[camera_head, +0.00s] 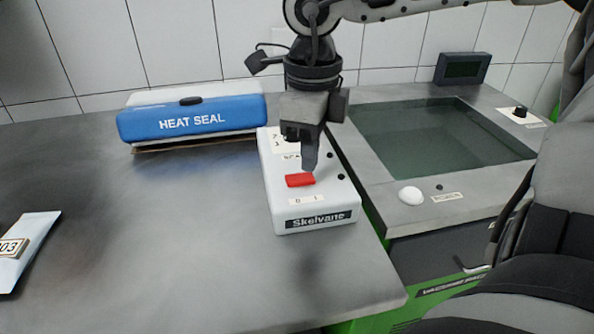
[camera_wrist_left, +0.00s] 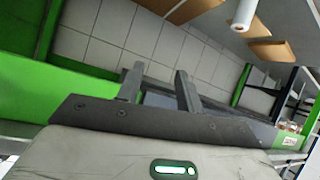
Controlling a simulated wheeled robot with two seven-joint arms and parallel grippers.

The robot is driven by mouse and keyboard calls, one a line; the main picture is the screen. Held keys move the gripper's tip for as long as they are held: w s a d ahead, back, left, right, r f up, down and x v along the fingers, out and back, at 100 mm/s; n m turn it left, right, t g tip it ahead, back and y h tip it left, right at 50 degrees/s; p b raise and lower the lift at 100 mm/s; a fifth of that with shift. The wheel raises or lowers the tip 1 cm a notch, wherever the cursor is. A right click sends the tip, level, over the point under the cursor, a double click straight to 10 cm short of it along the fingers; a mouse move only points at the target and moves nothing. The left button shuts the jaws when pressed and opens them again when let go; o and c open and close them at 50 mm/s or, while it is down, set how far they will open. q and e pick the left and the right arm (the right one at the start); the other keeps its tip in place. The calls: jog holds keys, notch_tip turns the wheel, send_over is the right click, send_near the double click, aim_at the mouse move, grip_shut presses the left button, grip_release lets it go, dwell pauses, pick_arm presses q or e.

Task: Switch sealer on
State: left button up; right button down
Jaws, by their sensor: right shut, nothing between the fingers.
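The sealer has a blue bar lettered HEAT SEAL (camera_head: 190,118) and a white control box lettered Skelvane (camera_head: 284,212) to its right. A red rocker switch (camera_head: 300,180) sits on top of the box, above a label marked 0 and I. My right gripper (camera_head: 309,166) is shut and empty, pointing down with its tips at the right end of the red switch. I cannot tell whether they touch it. The gripper hides part of the box's upper face. My left gripper (camera_wrist_left: 158,90) is open and empty in the left wrist view, away from the sealer.
A machine with a dark glass lid (camera_head: 437,135) stands right of the box, with a small display (camera_head: 462,68) behind. A pale pouch (camera_head: 24,245) lies at the left edge. The grey worktop (camera_head: 170,230) is clear between pouch and box. A tiled wall closes the back.

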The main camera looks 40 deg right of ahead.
aim_at(310, 177)
jog(key=shift+r+p, duration=1.5)
jog(key=shift+r, duration=1.2)
